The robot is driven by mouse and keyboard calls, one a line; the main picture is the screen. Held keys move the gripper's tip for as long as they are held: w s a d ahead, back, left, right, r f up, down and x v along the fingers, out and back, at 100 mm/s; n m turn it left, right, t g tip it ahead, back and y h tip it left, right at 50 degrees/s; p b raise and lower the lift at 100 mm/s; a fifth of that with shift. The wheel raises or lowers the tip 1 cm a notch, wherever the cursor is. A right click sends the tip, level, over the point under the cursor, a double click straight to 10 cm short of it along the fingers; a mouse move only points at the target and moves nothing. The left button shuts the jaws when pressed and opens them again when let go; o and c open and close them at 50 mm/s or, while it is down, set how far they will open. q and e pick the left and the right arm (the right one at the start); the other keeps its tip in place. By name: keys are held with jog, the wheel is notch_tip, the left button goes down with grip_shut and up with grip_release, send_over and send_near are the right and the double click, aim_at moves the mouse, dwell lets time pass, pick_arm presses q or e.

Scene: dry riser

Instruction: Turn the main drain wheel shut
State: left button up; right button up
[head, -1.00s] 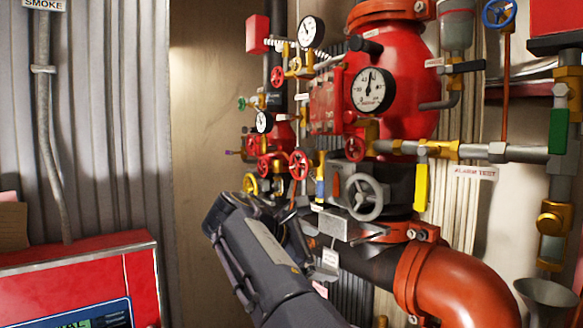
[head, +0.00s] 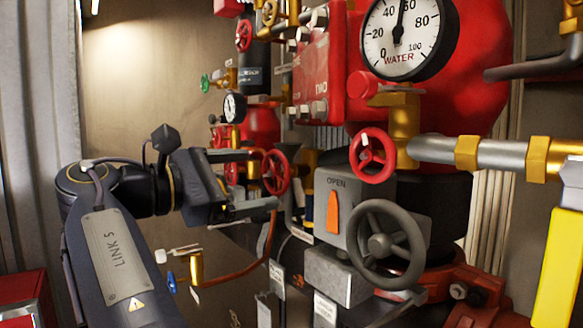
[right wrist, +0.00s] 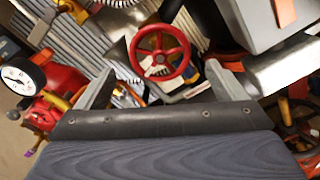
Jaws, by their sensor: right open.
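A small red handwheel (head: 275,172) stands on the pipework left of the grey OPEN box. No readable label marks it as the main drain wheel. My right gripper (head: 264,180) is open, with its jaws level with this wheel and close to it. In the right wrist view the red wheel (right wrist: 160,55) shows between and beyond the two open fingers (right wrist: 165,78); I cannot tell whether they touch it. Another red handwheel (head: 372,155) sits further right, under the water gauge. A larger grey handwheel (head: 385,244) is on the front of the grey box. My left gripper is not in view.
The grey box marked OPEN (head: 337,188) has an orange indicator. A water gauge (head: 408,36) hangs above it. A brass-capped fitting (head: 196,268) and a thin copper pipe lie below my gripper. A yellow handle (head: 558,270) stands at the right.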

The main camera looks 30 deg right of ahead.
aim_at(271, 174)
jog(key=shift+d+r, duration=0.1)
jog(key=shift+d, duration=0.1)
jog(key=shift+w+d, duration=0.15)
jog(key=shift+d, duration=3.35)
jog(key=c, duration=1)
